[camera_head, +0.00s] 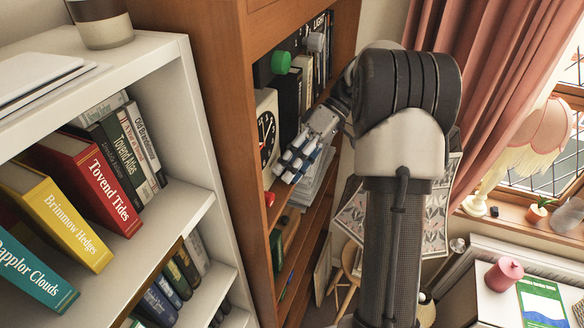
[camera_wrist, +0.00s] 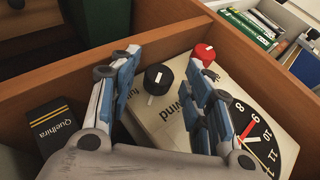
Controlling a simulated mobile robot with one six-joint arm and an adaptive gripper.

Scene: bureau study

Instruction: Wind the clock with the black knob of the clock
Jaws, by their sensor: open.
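The clock (camera_head: 268,112) is a cream box with a round black dial, standing in the wooden bookcase. In the wrist view its dial (camera_wrist: 257,130) is at the lower right, partly behind a finger. The black knob (camera_wrist: 158,79) with a white mark sits on the clock's cream side by lettering that reads "Wind". A red knob (camera_wrist: 204,54) is further along that side. My gripper (camera_wrist: 163,62) is open and empty, with the black knob between its fingers in the picture; I cannot tell if they touch it. In the head view my gripper (camera_head: 287,166) is beside the clock, and the black knob is hidden.
The wooden shelf wall (camera_wrist: 75,88) runs close beside my fingers. A dark book labelled "Quelhira" (camera_wrist: 57,125) is at the left of the wrist view. A white bookcase (camera_head: 178,200) with books stands at left. A pink curtain (camera_head: 490,95) hangs at right.

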